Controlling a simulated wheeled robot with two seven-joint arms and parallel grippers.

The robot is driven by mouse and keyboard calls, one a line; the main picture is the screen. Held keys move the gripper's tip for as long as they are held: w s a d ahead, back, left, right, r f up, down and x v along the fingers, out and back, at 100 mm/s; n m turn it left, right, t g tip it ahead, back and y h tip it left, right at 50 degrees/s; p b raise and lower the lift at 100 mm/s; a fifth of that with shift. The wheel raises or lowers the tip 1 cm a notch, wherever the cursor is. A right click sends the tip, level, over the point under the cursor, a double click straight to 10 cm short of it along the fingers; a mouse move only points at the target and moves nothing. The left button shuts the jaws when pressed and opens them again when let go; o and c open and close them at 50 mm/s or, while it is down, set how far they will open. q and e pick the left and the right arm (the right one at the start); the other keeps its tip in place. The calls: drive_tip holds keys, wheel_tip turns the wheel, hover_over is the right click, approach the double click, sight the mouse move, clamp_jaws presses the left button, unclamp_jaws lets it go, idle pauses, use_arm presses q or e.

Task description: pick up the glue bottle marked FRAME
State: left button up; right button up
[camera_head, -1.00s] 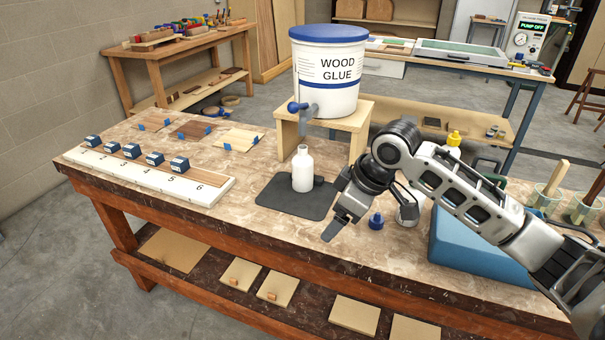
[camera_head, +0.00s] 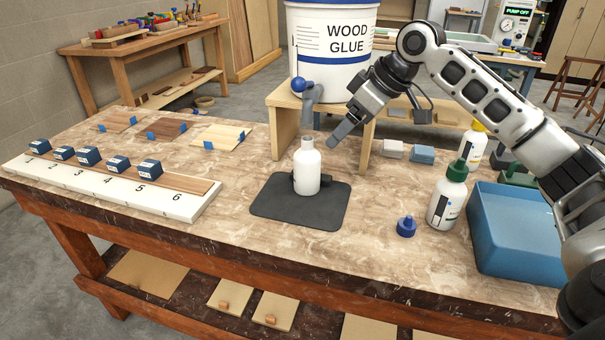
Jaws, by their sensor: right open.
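A white bottle without a cap (camera_head: 307,172) stands upright on a dark mat (camera_head: 270,205), below the tap of the WOOD GLUE bucket (camera_head: 335,45). A white bottle with a green cap (camera_head: 447,200) and a partly visible label stands to the right. A white bottle with a yellow cap (camera_head: 473,148) stands behind it. I cannot read the word FRAME on any bottle. My right gripper (camera_head: 338,138) is open and empty, above and to the right of the uncapped bottle, near the bucket stand. My left gripper is not in view.
A blue cap (camera_head: 406,227) lies near the green-capped bottle. A blue bin (camera_head: 515,235) is at the right. The wooden stand (camera_head: 278,120) is behind the mat. A numbered white board (camera_head: 125,195) with small blue blocks is at the left. The table's front middle is clear.

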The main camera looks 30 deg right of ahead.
sight(318, 159)
drive_tip(key=x, duration=0.8)
drive_tip(key=shift+a+f, duration=0.1)
drive_tip(key=shift+x, duration=2.95)
drive_tip(key=c, duration=1.2)
drive_tip(key=shift+w, duration=0.1)
drive_tip(key=shift+c, duration=0.4)
